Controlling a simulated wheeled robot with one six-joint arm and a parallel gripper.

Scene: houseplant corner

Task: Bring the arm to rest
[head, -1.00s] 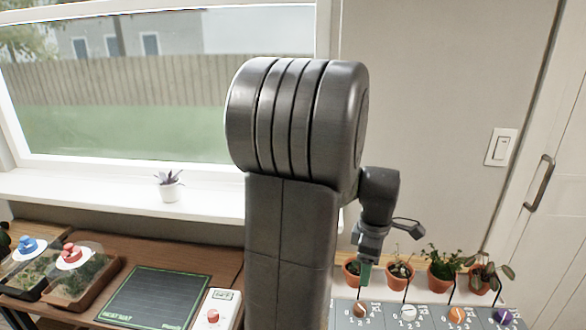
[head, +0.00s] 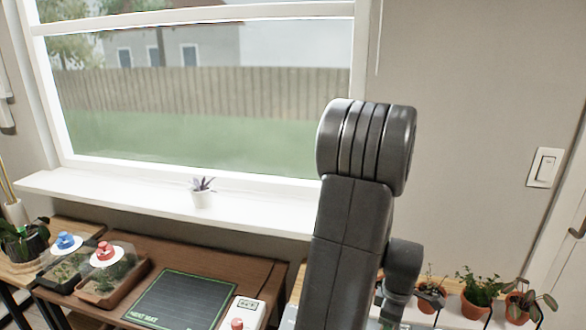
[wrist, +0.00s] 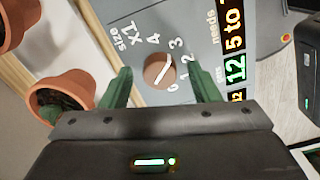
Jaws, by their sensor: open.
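My arm stands in the right half of the head view, with its upper link upright and its forearm folded down behind it. My gripper (wrist: 163,82) shows in the wrist view with its two green fingers apart and nothing between them. A brown dial (wrist: 160,70) with a white pointer line on a grey panel (wrist: 205,20) appears beyond the fingers, in the gap between them. I cannot tell how far the fingertips are from it. In the head view the fingers are hidden or out of frame.
Terracotta pots (head: 478,305) with plants stand right of my arm; one pot (wrist: 62,95) is close left of the fingers in the wrist view. A heat mat (head: 180,300), covered trays (head: 112,278) and a white box (head: 243,312) with a red button lie left. A small potted plant (head: 202,197) stands on the windowsill.

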